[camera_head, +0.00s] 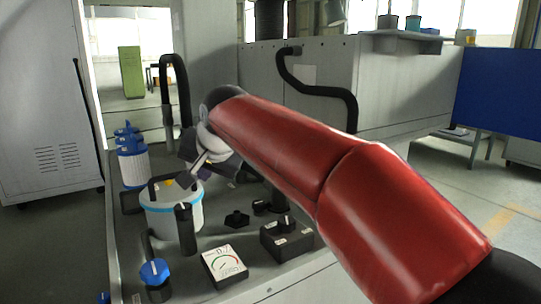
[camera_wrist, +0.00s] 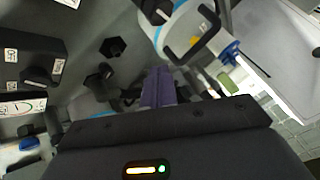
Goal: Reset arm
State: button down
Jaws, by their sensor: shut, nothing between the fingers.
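My red arm reaches from the lower right to the middle of the head view. My gripper (camera_head: 197,172) is at its end, above the bench top near the white pot with a blue band (camera_head: 160,218). In the wrist view, the closed fingers of my gripper (camera_wrist: 158,88) point away from the camera with nothing between them. The same pot (camera_wrist: 177,38) shows at the top of the wrist view. The gripper appears apart from it, though part of the pot's rim is hidden in the head view.
The bench holds a dial gauge (camera_head: 224,266), a black switch box (camera_head: 287,239), a black knob (camera_head: 237,218), a blue-capped valve (camera_head: 154,271) and a blue-and-white canister (camera_head: 133,165). A grey machine housing (camera_head: 400,85) stands behind. Open floor lies at right.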

jog(key=s+d+f+h, duration=0.1)
jog(key=s+d+f, duration=0.3)
jog(key=s+d, duration=0.3)
jog(key=s+d+f+g+h, duration=0.15)
jog(key=s+d+f, duration=0.3)
jog(key=d, duration=0.45)
jog(key=s+d+f+t+h, duration=0.1)
jog(key=s+d+f+h, duration=0.15)
jog(key=s+d, duration=0.5)
jog(key=s+d+f+n+g, duration=0.1)
jog(key=s+d+f, duration=0.4)
jog(key=s+f, duration=0.1)
jog(key=shift+s+d+f+p, duration=0.25)
jog(key=shift+s+f+p, duration=0.1)
jog(key=shift+f, duration=0.55)
